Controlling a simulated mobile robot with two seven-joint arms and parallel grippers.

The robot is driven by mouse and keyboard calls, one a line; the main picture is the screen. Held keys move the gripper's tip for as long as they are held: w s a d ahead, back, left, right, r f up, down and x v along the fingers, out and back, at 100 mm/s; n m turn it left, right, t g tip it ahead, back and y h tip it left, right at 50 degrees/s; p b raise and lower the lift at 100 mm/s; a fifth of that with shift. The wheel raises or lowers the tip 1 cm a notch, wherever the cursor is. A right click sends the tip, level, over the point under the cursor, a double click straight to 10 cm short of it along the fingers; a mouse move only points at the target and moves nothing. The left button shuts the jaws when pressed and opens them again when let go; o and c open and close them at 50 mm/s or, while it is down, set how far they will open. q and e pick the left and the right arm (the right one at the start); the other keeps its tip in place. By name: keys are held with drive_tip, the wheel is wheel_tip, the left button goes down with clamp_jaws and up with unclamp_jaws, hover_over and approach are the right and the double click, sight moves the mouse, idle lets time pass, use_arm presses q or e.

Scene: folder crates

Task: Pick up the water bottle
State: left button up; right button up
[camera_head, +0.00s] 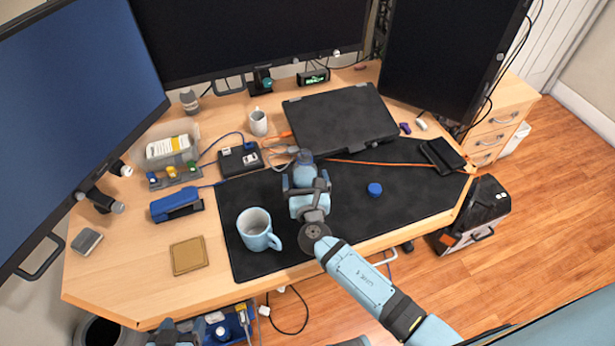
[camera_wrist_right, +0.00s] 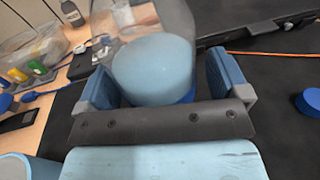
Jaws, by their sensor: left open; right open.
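The water bottle (camera_wrist_right: 152,72) is clear at the top and light blue lower down, with a darker blue edge at its base. It stands between the two blue finger pads of my right gripper (camera_wrist_right: 165,78). The jaws are open around it; whether a pad touches it I cannot tell. In the head view my right gripper (camera_head: 306,186) is over the black desk mat, and it hides much of the bottle (camera_head: 304,172). My left gripper (camera_head: 178,334) shows only in part at the bottom edge, below the desk front and away from the bottle.
A light-blue mug (camera_head: 258,231) stands left of the right gripper on the mat (camera_head: 350,210). A blue cap-like disc (camera_head: 375,189) lies to the right. A closed laptop (camera_head: 340,120) is behind, with an orange cable in front. Large monitors bound the desk's back and left.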

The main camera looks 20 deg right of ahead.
drive_tip(key=shift+s+a+r, duration=0.1)
drive_tip(key=shift+s+r, duration=0.05)
drive_tip(key=shift+c, duration=0.6)
drive_tip(key=c, duration=1)
drive_tip(key=shift+c, duration=0.2)
drive_tip(key=shift+r, duration=0.1)
drive_tip(key=shift+r, duration=0.35)
wheel_tip(320, 180, up, 19)
drive_tip(key=p, duration=0.6)
